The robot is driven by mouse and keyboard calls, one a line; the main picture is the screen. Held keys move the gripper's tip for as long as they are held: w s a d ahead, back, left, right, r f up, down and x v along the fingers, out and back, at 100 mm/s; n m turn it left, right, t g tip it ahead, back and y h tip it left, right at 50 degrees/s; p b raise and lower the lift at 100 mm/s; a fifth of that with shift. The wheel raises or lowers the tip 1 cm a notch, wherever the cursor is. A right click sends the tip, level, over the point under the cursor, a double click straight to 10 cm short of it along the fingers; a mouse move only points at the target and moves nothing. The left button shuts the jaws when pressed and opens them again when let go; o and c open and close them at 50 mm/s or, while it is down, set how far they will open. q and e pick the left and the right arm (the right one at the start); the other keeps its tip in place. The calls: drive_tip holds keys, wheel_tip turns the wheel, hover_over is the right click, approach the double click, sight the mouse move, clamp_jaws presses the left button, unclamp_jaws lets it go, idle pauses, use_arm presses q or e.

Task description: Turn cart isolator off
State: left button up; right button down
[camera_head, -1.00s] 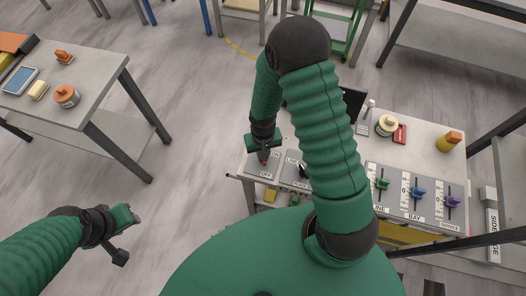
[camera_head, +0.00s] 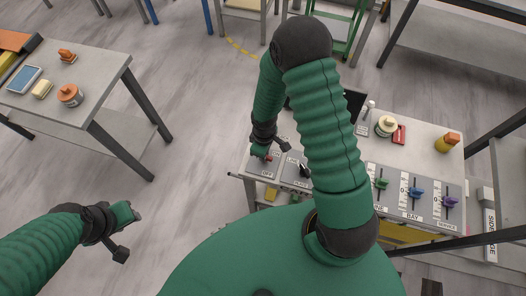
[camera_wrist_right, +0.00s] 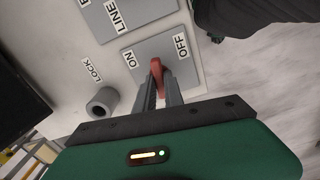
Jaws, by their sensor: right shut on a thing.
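The cart isolator is a red handle (camera_wrist_right: 158,68) on a grey plate (camera_wrist_right: 140,50) marked ON and OFF in the right wrist view. My right gripper (camera_wrist_right: 161,88) is shut on this red handle, its two dark fingers on either side of it. The handle lies between the ON and OFF labels; its exact setting is hard to read. In the head view the right gripper (camera_head: 268,156) is over the isolator plate (camera_head: 264,168) at the cart's left end and partly covers the handle. My left gripper (camera_head: 132,214) hangs over the floor, away from the cart; its jaws are unclear.
A plate marked LINE (camera_wrist_right: 127,14) with a dark knob (camera_head: 304,170) sits beside the isolator. A grey knob (camera_wrist_right: 102,101) stands by a LOCK label. Green, blue and purple sliders (camera_head: 417,192) are further right on the cart. A side table (camera_head: 95,88) stands at left.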

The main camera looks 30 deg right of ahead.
drive_tip(key=shift+d+r+n, duration=0.1)
drive_tip(key=shift+d+n, duration=0.05)
drive_tip(key=shift+n, duration=0.45)
drive_tip(key=c, duration=1.5)
unclamp_jaws()
drive_tip(key=shift+o, duration=0.3)
drive_tip(key=shift+s, duration=0.1)
